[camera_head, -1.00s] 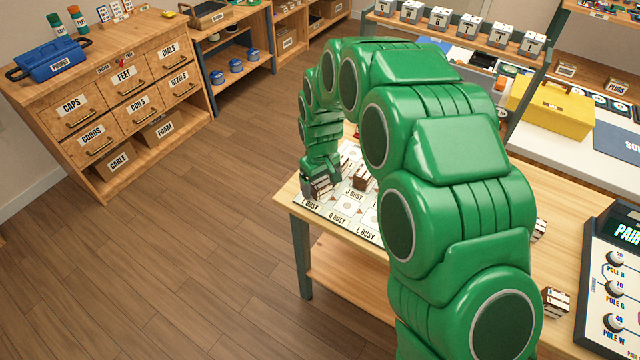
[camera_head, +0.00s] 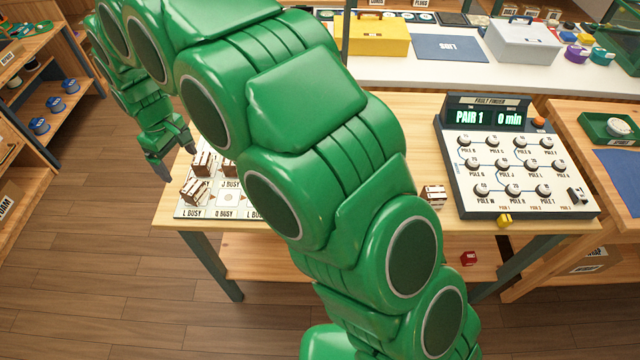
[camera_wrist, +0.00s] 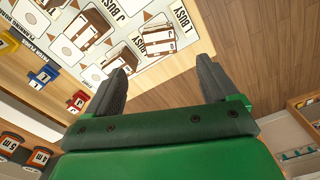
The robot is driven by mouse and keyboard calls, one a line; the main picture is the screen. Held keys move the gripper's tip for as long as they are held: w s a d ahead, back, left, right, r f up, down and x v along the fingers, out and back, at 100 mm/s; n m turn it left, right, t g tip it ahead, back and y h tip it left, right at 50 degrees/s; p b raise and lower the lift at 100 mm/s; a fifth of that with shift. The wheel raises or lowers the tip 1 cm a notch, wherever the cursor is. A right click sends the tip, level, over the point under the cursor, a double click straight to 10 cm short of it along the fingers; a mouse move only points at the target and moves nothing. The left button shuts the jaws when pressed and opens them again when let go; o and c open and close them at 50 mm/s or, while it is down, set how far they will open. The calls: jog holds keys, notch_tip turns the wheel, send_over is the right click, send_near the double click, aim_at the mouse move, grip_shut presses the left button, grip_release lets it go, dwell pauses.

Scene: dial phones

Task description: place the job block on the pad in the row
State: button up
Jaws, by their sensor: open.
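Several brown-and-white job blocks stand on the white board (camera_head: 205,213) with printed labels and round pads. I cannot tell which is meant. My gripper (camera_head: 178,163) is open and empty, up and left of the corner block. In the wrist view my open fingers (camera_wrist: 163,65) hold nothing, with bare floor beyond.
A block (camera_head: 434,194) stands on the table right of my arm, beside the fault finder console (camera_head: 515,170). A yellow case (camera_head: 372,35) and grey case (camera_head: 522,40) stand on the back bench. My arm hides much of the table.

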jog(key=s+d+r+m, duration=0.2)
jog(key=d+r, duration=0.2)
jog(key=d, duration=0.6)
jog(key=s+d+r+m, duration=0.15)
jog(key=d+r, duration=0.25)
jog(key=d, duration=0.7)
jog(key=s+d+r+m, duration=0.1)
jog(key=d+r+m, duration=0.25)
jog(key=d, duration=0.65)
jog(key=s+d+r+m+g, duration=0.1)
jog(key=s+d+m, duration=0.5)
jog(key=s+d, duration=1.2)
jog(key=s, duration=0.4)
jog(key=shift+r+m+g, duration=0.15)
jog(key=shift+m+g, duration=0.15)
jog(key=shift+g, duration=0.1)
